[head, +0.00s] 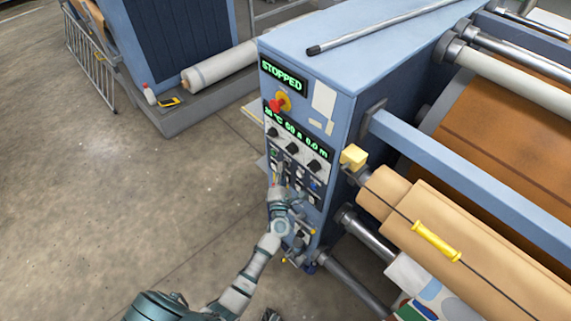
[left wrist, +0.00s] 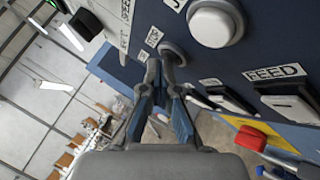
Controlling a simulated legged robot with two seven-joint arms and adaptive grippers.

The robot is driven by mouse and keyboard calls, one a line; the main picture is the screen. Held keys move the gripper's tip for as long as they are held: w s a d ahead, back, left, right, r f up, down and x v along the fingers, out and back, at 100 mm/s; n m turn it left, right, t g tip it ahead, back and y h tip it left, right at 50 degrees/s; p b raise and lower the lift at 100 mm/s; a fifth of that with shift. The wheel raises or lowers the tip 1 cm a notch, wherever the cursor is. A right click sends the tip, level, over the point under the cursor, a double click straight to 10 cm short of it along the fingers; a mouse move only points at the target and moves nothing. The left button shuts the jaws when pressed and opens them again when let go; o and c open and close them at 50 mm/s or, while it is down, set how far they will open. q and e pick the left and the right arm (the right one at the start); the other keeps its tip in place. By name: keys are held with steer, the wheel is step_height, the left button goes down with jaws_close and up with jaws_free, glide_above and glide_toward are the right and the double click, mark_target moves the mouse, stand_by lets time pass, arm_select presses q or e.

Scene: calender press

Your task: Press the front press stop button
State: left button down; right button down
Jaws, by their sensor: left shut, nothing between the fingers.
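The blue press cabinet (head: 350,75) carries a control panel, and its upper display (head: 283,79) reads STOPPED. My left gripper (head: 281,178) is shut and empty at the lower part of this panel. In the left wrist view the closed fingertips (left wrist: 164,58) are at a round dark button (left wrist: 173,52) beside a label that seems to read STOP. The fingertips overlap part of the button, and I cannot tell whether they touch it. In the head view my gripper covers this spot. My right gripper is not in view.
A red emergency knob (head: 277,105) sits on yellow above the lower display. A white round button (left wrist: 212,26) and a FEED switch (left wrist: 290,107) are near the fingertips. A red knob (left wrist: 250,138) is lower right. Rollers stand right of the cabinet; floor at left is free.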

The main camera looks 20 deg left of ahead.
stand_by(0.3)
arm_select(q)
steer(key=shift+s+a, duration=0.25)
steer(key=shift+s, duration=0.5)
steer(key=shift+s+a+p, duration=0.25)
steer(key=shift+s+a, duration=0.05)
steer(key=shift+s, duration=0.45)
steer(key=shift+s+a+p, duration=0.3)
steer(key=shift+s+a, duration=0.05)
steer(key=shift+s, duration=0.45)
steer(key=shift+s+a+p, duration=0.25)
steer(key=shift+s+a, duration=0.05)
steer(key=shift+s, duration=0.45)
